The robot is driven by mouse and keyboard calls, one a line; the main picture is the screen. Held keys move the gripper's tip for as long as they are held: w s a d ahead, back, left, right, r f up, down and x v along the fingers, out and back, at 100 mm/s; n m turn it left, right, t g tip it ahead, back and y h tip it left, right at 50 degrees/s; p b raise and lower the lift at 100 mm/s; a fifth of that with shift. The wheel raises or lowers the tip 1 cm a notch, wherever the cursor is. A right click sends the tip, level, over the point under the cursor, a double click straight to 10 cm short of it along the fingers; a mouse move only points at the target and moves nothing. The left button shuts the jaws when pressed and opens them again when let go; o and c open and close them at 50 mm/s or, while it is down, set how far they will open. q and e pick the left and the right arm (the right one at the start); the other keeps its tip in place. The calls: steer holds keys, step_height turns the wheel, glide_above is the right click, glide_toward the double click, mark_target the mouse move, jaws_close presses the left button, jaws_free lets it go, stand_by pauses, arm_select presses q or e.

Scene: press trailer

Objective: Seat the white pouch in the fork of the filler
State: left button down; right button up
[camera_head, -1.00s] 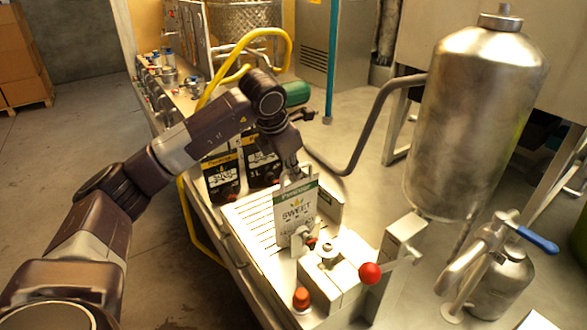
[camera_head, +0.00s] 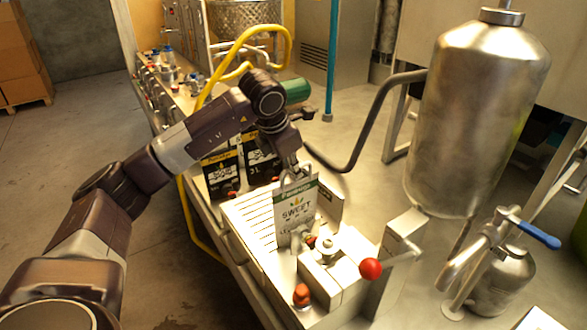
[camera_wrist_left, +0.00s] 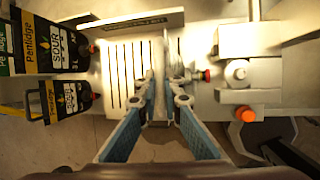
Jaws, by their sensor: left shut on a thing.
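The white pouch (camera_head: 297,210) with a green top band and the word SWEET stands upright over the slatted tray of the filler. My left gripper (camera_head: 292,178) is shut on its top edge from above. In the left wrist view the gripper (camera_wrist_left: 161,90) has the pouch (camera_wrist_left: 160,72) edge-on between its fingers. The filler (camera_head: 330,268) is a metal block with a red-ball lever (camera_head: 370,269). The pouch's lower right edge is close beside the filler's front, where a red cap (camera_wrist_left: 206,75) shows. I cannot tell whether the fork touches the pouch. My right gripper is not in view.
Black pouches (camera_head: 222,174) stand behind the slatted tray (camera_head: 250,222). An orange-red knob (camera_head: 301,296) sits at the filler's front corner. A large steel tank (camera_head: 475,120) stands right, with a blue-handled valve (camera_head: 538,236) below it. A yellow hose (camera_head: 285,50) arches behind my arm.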

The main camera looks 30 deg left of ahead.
arm_select(q)
steer(key=shift+f, duration=0.2)
steer(key=c, duration=2)
jaws_free()
steer(key=v, duration=1.2)
